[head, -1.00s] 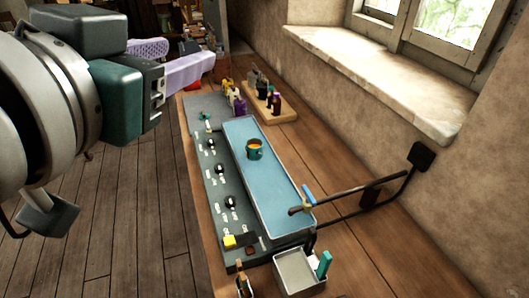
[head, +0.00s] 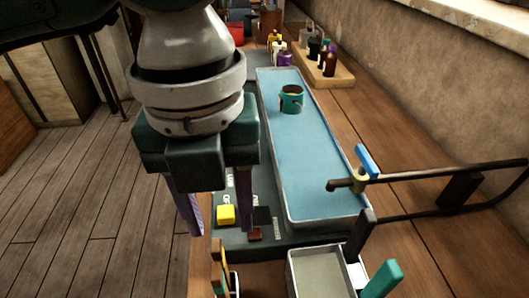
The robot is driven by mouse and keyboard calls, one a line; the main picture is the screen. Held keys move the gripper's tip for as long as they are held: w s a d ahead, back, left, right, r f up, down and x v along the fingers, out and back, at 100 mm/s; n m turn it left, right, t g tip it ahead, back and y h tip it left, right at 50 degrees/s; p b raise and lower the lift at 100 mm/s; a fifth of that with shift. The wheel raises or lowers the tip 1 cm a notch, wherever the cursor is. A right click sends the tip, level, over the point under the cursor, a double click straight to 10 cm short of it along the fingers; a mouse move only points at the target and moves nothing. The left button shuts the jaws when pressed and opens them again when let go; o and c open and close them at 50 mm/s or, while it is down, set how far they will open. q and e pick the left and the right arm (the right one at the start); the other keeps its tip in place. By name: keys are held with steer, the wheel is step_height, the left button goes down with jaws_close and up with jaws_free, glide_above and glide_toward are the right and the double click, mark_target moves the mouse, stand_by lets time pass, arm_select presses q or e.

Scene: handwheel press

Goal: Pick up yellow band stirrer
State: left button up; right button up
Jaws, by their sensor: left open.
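My left gripper (head: 220,232) points down in the head view, over the near left end of the dark control board. Just below the fingertips, thin upright sticks (head: 217,256) with an orange-yellow part stand in a small holder (head: 234,284) at the bottom edge. These may include the yellow band stirrer, but I cannot tell the bands apart. The fingers look apart from the sticks. My right gripper is not in view.
A blue-bottomed tray (head: 310,150) holds a teal mug (head: 291,100). A pipe (head: 450,171) with a blue lever (head: 367,161) crosses its near end. A grey metal tray (head: 320,275) and a teal-handled tool (head: 381,279) stand near front. A yellow block (head: 226,215) sits on the board.

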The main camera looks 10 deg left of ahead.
mark_target(219, 243)
arm_select(q)
steer(key=f, duration=0.3)
steer(key=f+p, duration=0.1)
steer(key=f, duration=0.1)
steer(key=shift+s+a, duration=0.2)
steer(key=shift+a, duration=0.05)
step_height(219, 243, down, 5)
steer(key=shift+s+a+r, duration=0.15)
steer(key=shift+r, duration=0.05)
steer(key=shift+c, duration=0.3)
jaws_close()
